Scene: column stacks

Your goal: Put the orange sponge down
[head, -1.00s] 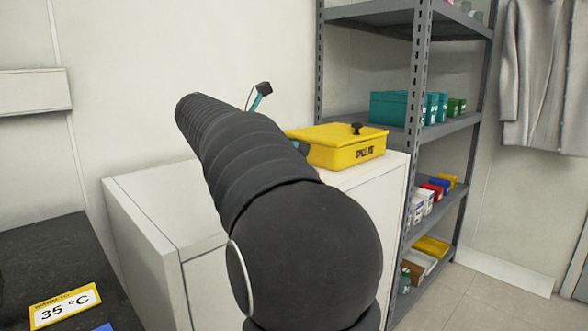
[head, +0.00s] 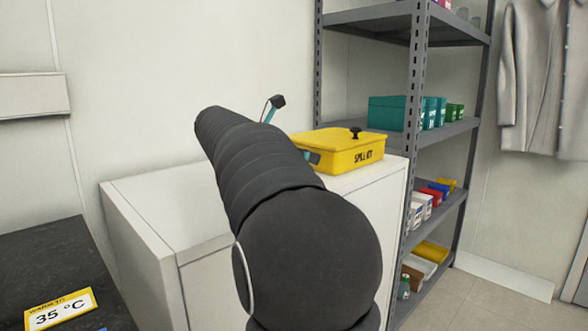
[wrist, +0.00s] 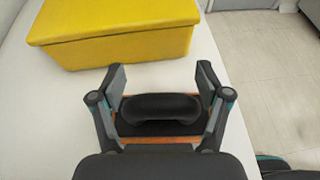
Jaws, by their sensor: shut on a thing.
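In the wrist view my gripper (wrist: 161,90) is shut on the orange sponge (wrist: 158,140), with a finger on each side of it. Only orange edges of the sponge show, around a black, handle-like upper part. Below them is the white cabinet top (wrist: 75,110); I cannot tell whether the sponge touches it.
A yellow spill kit box (head: 340,152) stands on the white cabinet (head: 375,180), just beyond my gripper in the wrist view (wrist: 120,35). A grey shelf rack (head: 412,130) with several boxes stands to the right. A dark counter (head: 45,260) is at the left.

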